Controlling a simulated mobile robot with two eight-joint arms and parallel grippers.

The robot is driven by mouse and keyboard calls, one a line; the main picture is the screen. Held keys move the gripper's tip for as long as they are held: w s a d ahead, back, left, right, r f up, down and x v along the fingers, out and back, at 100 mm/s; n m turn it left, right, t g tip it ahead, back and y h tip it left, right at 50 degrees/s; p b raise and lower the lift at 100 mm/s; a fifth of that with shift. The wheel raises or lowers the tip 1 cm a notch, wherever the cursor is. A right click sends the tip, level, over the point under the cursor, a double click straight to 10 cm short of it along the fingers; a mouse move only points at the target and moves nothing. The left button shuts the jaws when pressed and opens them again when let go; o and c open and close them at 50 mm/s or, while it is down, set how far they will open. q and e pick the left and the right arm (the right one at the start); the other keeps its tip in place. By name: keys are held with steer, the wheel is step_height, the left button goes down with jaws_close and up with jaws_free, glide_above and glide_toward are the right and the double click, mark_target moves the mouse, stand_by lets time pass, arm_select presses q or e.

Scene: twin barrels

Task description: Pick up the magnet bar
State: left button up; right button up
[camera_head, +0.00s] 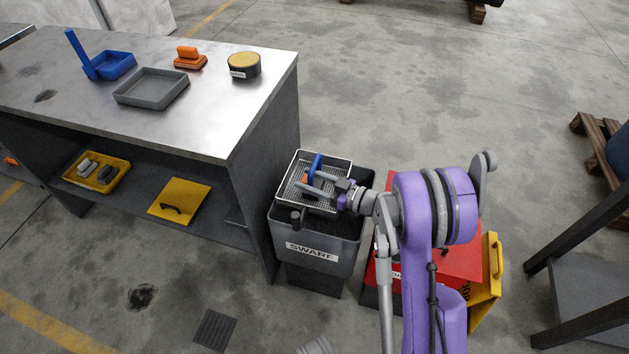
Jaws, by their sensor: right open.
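My right gripper (313,184) is open over a wire-mesh basket (342,164) set in the top of the dark swarf bin (323,252). A small blue bar-like piece (315,164) stands by its fingertips, with a bit of orange (305,177) beside it. This may be the magnet bar, but I cannot tell for sure. The fingers partly hide it, and I cannot tell whether they touch it. My left gripper is out of view.
A red bin (463,265) is beside my arm.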

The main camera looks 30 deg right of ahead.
jaws_close()
stand_by(1.4)
